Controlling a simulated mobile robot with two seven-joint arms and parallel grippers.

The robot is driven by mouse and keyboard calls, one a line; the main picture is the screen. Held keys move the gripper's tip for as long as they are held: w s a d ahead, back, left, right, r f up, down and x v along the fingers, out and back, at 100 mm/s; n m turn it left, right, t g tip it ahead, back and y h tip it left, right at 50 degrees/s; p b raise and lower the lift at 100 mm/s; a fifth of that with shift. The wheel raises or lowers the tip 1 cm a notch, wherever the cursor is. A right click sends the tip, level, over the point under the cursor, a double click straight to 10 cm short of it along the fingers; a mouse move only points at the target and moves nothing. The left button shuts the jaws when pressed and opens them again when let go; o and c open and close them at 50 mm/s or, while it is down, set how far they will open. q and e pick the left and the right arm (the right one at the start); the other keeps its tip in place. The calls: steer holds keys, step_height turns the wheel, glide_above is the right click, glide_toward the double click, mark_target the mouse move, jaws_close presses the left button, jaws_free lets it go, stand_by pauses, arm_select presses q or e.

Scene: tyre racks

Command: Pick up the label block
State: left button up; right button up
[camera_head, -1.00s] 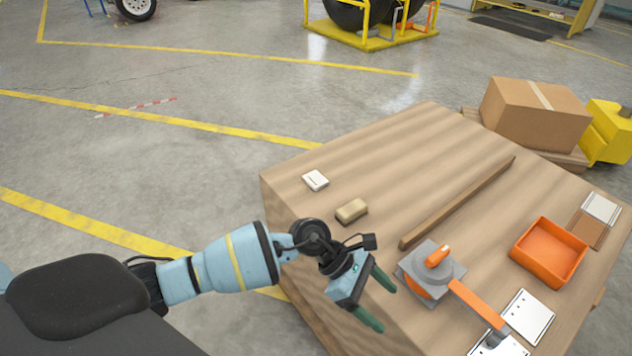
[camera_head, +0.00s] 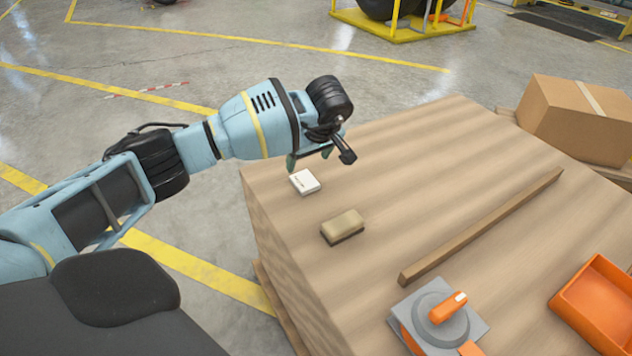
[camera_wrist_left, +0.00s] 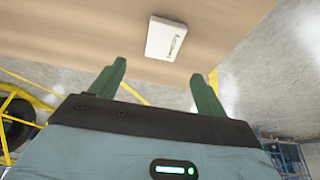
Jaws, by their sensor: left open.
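The label block, a small white block with dark marking on top (camera_head: 305,181), lies flat near the left edge of the wooden worktop (camera_head: 420,180). My left gripper (camera_head: 309,158) is just above and behind it in the head view, partly hidden by its own wrist. In the left wrist view the white block (camera_wrist_left: 166,38) lies beyond the green fingertips, roughly between them in line. The left gripper's fingers (camera_wrist_left: 160,72) are apart with nothing between them. My right gripper does not show.
A tan block (camera_head: 343,226) lies nearer on the worktop. A wooden strip (camera_head: 480,228) runs across it. A grey and orange device (camera_head: 438,318) and an orange tray (camera_head: 596,305) are at the front right. A cardboard box (camera_head: 575,118) stands behind right.

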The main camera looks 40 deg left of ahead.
mark_target(303, 178)
arm_select(q)
steer(key=shift+s+r, duration=0.1)
steer(key=shift+s+a+f, duration=0.1)
steer(key=shift+f, duration=0.15)
steer(key=shift+x, duration=0.9)
steer(key=shift+d+b+x, duration=0.15)
steer(key=shift+b+x, duration=0.35)
steer(key=shift+x, duration=0.7)
steer(key=shift+d+b+x, duration=0.2)
steer(key=shift+b+x, duration=0.3)
steer(key=shift+x, duration=0.75)
steer(key=shift+a+f, duration=0.15)
steer(key=shift+f, duration=0.25)
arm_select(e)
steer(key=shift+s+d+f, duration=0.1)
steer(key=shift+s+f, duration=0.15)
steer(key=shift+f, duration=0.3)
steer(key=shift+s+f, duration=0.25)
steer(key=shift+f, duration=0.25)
arm_select(q)
steer(key=shift+c, duration=0.3)
steer(key=c, duration=1)
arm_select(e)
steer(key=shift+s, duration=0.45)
